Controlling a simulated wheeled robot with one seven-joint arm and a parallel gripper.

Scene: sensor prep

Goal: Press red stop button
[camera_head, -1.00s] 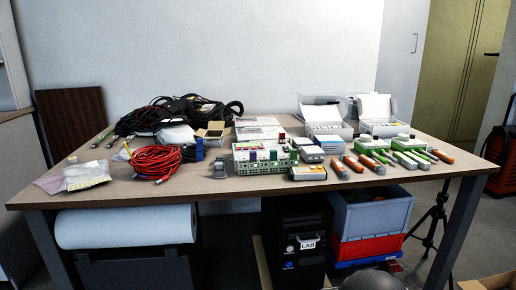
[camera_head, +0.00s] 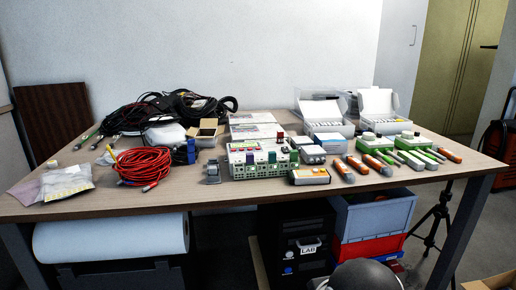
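A small red part (camera_head: 281,135), which looks like the red stop button, stands at the back right of a white and green electronics unit (camera_head: 250,160) near the middle of the table. It is too small to make out its shape clearly. My gripper is not in view. A dark rounded shape at the bottom edge may be part of my arm.
The wooden table (camera_head: 220,203) holds a red cable coil (camera_head: 143,165) and black cables (camera_head: 180,108) at left. Open white boxes (camera_head: 326,122) stand behind. Orange and green handheld sensors (camera_head: 357,164) lie at right. The front edge strip is mostly clear.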

